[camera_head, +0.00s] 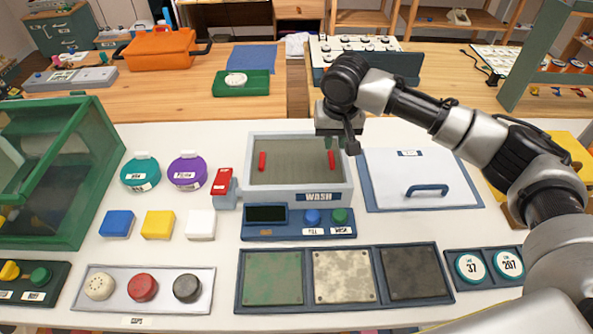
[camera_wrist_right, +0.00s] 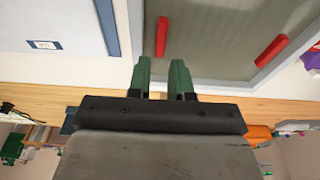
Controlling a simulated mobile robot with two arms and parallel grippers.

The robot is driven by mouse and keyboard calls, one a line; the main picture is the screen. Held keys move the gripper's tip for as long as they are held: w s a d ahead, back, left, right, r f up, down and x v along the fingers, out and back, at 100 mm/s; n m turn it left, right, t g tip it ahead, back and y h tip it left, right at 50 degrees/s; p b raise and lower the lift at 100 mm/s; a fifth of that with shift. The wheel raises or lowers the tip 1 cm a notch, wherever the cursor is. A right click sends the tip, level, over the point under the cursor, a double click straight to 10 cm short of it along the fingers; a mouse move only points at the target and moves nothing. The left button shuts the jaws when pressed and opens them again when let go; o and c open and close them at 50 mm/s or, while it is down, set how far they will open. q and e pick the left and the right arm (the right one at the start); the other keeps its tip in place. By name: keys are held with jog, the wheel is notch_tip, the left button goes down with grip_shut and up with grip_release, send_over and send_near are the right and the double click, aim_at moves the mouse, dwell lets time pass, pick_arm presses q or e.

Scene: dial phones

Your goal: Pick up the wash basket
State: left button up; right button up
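The wash basket (camera_head: 295,173) is a grey-green shallow tray with a red handle on its left (camera_head: 262,161) and on its right (camera_head: 331,160). It sits inside the light grey box labelled WASH (camera_head: 290,197). My right gripper (camera_head: 350,146) points down at the box's back right corner, by the right handle. In the wrist view the basket (camera_wrist_right: 215,35) lies past my right fingertips (camera_wrist_right: 161,62). The fingers are apart with nothing between them; the near red handle (camera_wrist_right: 162,36) lies just beyond the gap, not gripped. My left gripper is not in view.
A white lid-like panel with a blue handle (camera_head: 427,190) lies right of the box. A blue control panel (camera_head: 298,221) stands in front. A red-topped block (camera_head: 222,182) and a purple round container (camera_head: 187,172) are at left. A green-framed glass case (camera_head: 60,170) stands far left.

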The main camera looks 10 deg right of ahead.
aim_at(331, 157)
notch_tip(331, 157, down, 4)
jog(key=shift+w+f, duration=0.1)
jog(key=shift+f, duration=0.05)
jog(key=shift+w+f, duration=0.1)
jog(key=shift+f, duration=0.4)
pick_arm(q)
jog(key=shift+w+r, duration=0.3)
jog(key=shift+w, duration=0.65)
pick_arm(e)
grip_shut()
jog(key=shift+r, duration=0.1)
